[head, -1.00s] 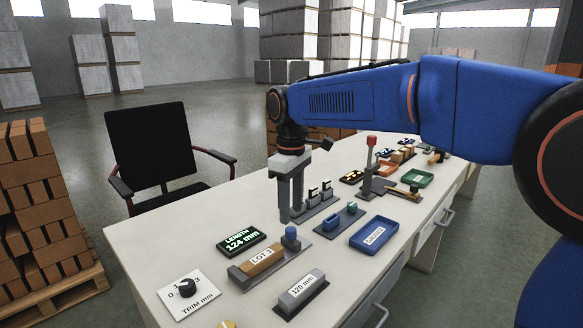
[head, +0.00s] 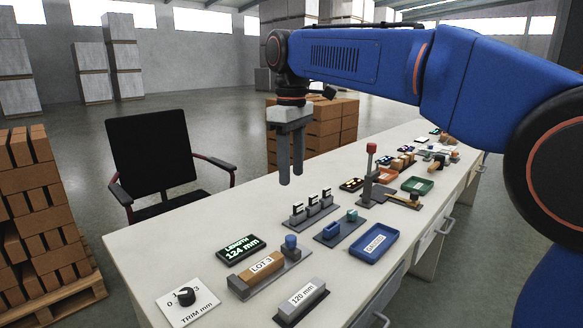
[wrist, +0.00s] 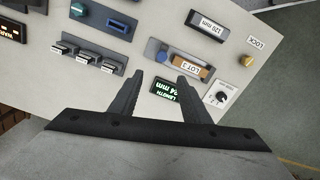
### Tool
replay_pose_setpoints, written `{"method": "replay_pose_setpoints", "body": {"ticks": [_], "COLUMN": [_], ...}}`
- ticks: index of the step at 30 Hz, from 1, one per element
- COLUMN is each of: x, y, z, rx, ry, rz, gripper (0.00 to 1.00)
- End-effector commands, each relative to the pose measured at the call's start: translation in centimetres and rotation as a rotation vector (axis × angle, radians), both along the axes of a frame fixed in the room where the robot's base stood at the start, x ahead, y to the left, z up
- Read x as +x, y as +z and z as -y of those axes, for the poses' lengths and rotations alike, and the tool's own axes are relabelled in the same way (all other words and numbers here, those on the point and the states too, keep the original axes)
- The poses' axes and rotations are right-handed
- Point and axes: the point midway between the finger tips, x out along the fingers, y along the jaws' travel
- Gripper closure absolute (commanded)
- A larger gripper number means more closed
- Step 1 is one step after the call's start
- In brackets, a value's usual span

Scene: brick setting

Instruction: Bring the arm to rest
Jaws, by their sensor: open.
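My gripper (head: 291,182) is open and empty. In the head view it hangs pointing down above the far edge of the white bench, behind the block of small black-and-white switches (head: 312,207). My blue arm reaches across the top right of the head view. The fingers touch nothing that I can see.
The white bench (head: 150,250) holds a green length display (head: 240,249), a LOT 3 brick (head: 262,268), a 120 mm block (head: 303,297), a trim dial (head: 186,296), a blue tray (head: 374,243) and a red-topped lever (head: 371,150). A black chair (head: 150,150) stands behind. Air above the bench's near left is clear.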

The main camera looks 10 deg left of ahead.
Motion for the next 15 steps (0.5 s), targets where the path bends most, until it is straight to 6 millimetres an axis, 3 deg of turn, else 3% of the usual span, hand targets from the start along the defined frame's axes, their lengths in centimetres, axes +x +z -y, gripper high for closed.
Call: {"method": "replay_pose_setpoints", "body": {"ticks": [5,8,11,15], "x": [0.0,-0.2,-0.7,-2.1], "y": [0.0,0.0,-0.1,-0.9], "z": [0.1,1.3,3.7,8.4], "rx": [0.001,0.005,0.016,0.038], "ry": [-0.003,-0.025,-0.076,-0.184], "rz": [0.000,0.006,0.022,0.053], "gripper": [0.57,0.57,0.57,0.57]}}
